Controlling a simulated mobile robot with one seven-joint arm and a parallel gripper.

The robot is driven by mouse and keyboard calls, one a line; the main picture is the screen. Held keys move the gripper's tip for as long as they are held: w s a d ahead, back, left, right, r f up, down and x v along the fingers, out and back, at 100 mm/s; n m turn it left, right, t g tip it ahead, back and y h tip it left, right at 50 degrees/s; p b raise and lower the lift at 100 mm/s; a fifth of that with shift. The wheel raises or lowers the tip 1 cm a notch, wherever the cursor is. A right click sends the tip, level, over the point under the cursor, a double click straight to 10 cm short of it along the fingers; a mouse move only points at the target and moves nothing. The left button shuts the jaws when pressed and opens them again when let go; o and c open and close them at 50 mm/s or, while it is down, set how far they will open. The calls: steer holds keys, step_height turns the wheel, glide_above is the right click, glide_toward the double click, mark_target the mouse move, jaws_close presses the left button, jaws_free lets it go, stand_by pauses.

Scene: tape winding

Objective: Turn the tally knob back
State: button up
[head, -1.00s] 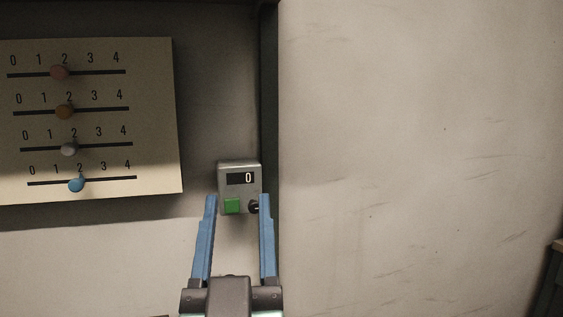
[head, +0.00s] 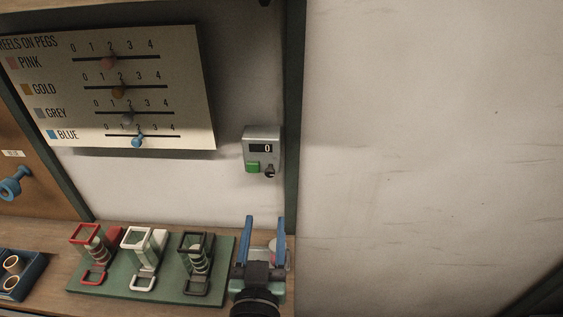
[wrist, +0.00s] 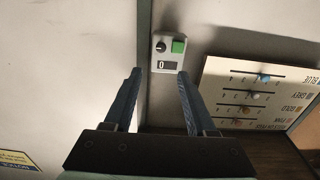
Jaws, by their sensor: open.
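The tally box (head: 262,140) is a small grey unit on the wall, with a dark display reading 0. Below the display are a green button (head: 252,167) and the black tally knob (head: 270,171) to its right. The wrist view shows the box upside down, with the knob (wrist: 161,46) beside the green button (wrist: 179,46). My gripper (head: 265,220) has blue fingers, spread apart and empty. In the head view it is below the box, clear of it. In the wrist view the box lies beyond and between the fingertips (wrist: 159,72).
A slider board (head: 190,100) hangs left of the box, every slider near 2. A green tray (head: 228,262) with red, white and dark-framed holders stands on the shelf, left of my gripper.

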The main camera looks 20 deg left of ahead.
mark_target(270, 174)
steer(key=p+x, duration=0.1)
steer(key=x, duration=1.2)
steer(key=shift+a+f, duration=0.1)
steer(key=shift+s, duration=0.1)
jaws_close()
